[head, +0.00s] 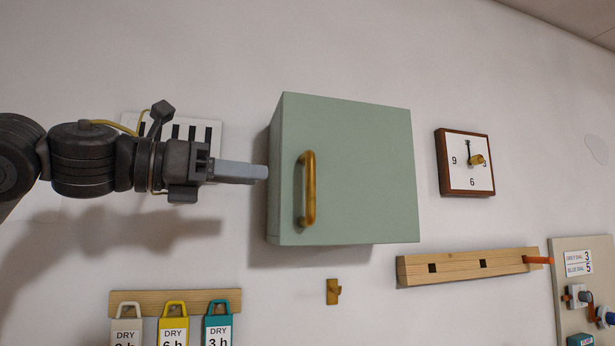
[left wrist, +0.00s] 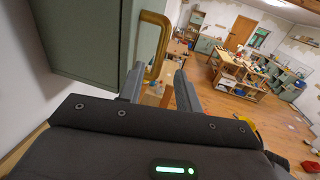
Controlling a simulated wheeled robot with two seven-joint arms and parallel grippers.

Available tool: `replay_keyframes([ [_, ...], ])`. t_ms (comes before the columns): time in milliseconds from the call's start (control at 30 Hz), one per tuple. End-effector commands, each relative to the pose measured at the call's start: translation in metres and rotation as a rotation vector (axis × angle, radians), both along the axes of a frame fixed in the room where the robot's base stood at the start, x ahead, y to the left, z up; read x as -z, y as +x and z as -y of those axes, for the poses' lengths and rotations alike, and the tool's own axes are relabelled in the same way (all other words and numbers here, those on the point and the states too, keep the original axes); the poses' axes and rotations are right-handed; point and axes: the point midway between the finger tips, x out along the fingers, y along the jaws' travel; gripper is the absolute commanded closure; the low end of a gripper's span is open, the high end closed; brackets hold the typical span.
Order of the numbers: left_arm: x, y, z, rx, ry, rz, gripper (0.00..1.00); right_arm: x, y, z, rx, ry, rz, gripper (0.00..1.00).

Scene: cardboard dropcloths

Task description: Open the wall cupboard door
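The green wall cupboard (head: 292,120) hangs on the white wall, and its front door (head: 365,165) looks shut. An upright brass handle (head: 308,190) sits near the door's left edge. My left gripper (head: 264,172) reaches in from the left, its fingertips close to the cupboard's left side and short of the handle in the picture. In the left wrist view its two fingers (left wrist: 160,85) are apart with nothing held. The handle (left wrist: 158,48) shows just beyond the fingertips there, with the cupboard's side (left wrist: 80,40) at left. My right gripper is not in view.
A wooden clock (head: 465,162) hangs right of the cupboard. Below are a wooden rail (head: 465,266), a small wooden hook (head: 333,291) and a rack (head: 175,299) of tags. A panel (head: 565,285) with dials stands at far right. Wall around the cupboard is mostly clear.

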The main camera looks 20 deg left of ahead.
Motion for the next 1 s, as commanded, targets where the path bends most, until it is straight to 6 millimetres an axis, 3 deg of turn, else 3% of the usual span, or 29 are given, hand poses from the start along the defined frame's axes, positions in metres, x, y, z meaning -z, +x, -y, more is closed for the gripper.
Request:
replay_keyframes([
  [167, -0.002, 0.007, 0.008, 0.003, 0.0, 0.0, 0.66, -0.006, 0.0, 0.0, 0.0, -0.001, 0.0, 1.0],
  [700, -0.004, 0.067, 0.071, 0.004, -0.004, -0.001, 0.66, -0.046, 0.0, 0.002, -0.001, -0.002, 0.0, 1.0],
  [1000, -0.001, 0.074, 0.078, 0.002, -0.006, 0.001, 0.66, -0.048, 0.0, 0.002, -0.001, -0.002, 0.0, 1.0],
])
